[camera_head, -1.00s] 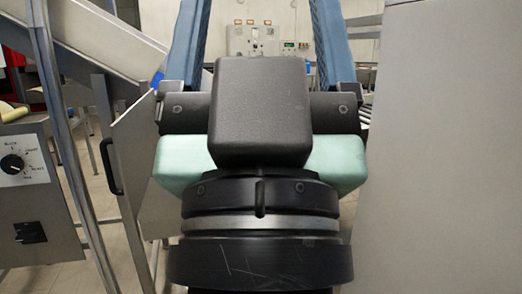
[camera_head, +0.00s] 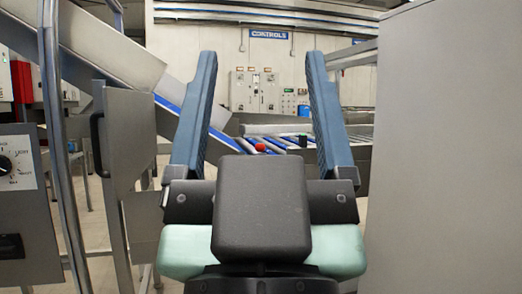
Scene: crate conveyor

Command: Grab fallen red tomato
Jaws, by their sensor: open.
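A small round red thing (camera_head: 261,147), which looks like the red tomato, sits on or at the rollers of a conveyor (camera_head: 278,142) in the middle distance. My gripper (camera_head: 260,60) fills the middle of the view, with its two long blue fingers wide apart and nothing between them. In the picture, the red thing shows between the fingers, just above the gripper's dark body, but well beyond it. The gripper body hides the floor and whatever lies directly ahead below the conveyor.
A sloping metal chute (camera_head: 110,50) and a frame post (camera_head: 55,150) stand at left, beside a control box with a dial (camera_head: 5,165). A large grey panel (camera_head: 445,150) closes off the right. Control cabinets (camera_head: 253,90) line the back wall under a CONTROLS sign (camera_head: 269,34).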

